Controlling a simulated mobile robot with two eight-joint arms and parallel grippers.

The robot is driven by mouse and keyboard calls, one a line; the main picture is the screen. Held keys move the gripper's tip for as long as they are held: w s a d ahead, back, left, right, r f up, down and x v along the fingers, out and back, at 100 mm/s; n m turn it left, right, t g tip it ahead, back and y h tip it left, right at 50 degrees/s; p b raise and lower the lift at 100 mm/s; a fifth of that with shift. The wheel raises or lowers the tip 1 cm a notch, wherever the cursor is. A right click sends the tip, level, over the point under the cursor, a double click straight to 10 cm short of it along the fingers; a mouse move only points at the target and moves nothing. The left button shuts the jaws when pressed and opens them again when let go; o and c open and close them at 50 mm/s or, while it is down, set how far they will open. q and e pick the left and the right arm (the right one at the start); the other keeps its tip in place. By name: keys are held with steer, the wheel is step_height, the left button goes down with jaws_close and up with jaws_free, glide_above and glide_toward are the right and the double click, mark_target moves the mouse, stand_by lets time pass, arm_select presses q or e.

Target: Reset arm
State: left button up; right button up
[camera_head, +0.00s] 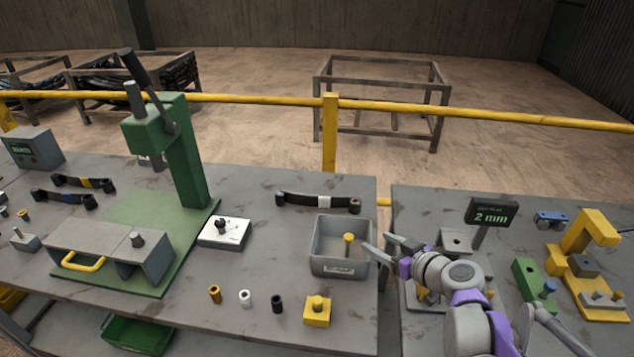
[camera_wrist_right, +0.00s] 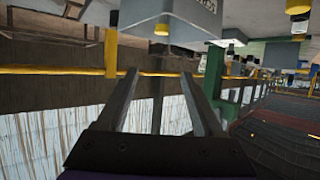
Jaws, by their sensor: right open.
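My right gripper (camera_head: 376,242) comes in from the lower right, with purple bands on its grey arm. Its fingers are apart and empty, and in the picture they lie just right of the grey bin (camera_head: 338,267). The gap between the fingers is also clear in the right wrist view (camera_wrist_right: 157,75). The bin has a label on its front and holds a yellow-headed part (camera_head: 348,240). My left gripper is not in view.
A green press (camera_head: 185,150) stands on the left table. A black strap (camera_head: 318,202), small bushings and a yellow block (camera_head: 317,312) lie near the bin. A "2 mm" display (camera_head: 491,212) and a yellow fixture (camera_head: 583,250) stand on the right table. A gap separates the tables.

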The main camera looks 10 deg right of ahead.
steer(key=s+a+f+m+g+h+p, duration=0.1)
steer(key=s+a+f+g, duration=0.25)
steer(key=s, duration=0.35)
steer(key=s+a+f+g, duration=0.2)
steer(key=s+a, duration=0.2)
steer(key=s, duration=0.2)
steer(key=s+d+f+m+g+h, duration=0.1)
steer(key=s+f+h, duration=0.1)
steer(key=s, duration=0.3)
steer(key=s+d+f+m+h, duration=0.2)
steer(key=s, duration=0.4)
steer(key=shift+s+f+g+p, duration=0.15)
steer(key=shift+s+g+p, duration=0.1)
steer(key=shift+g+p, duration=0.1)
steer(key=shift+d, duration=0.1)
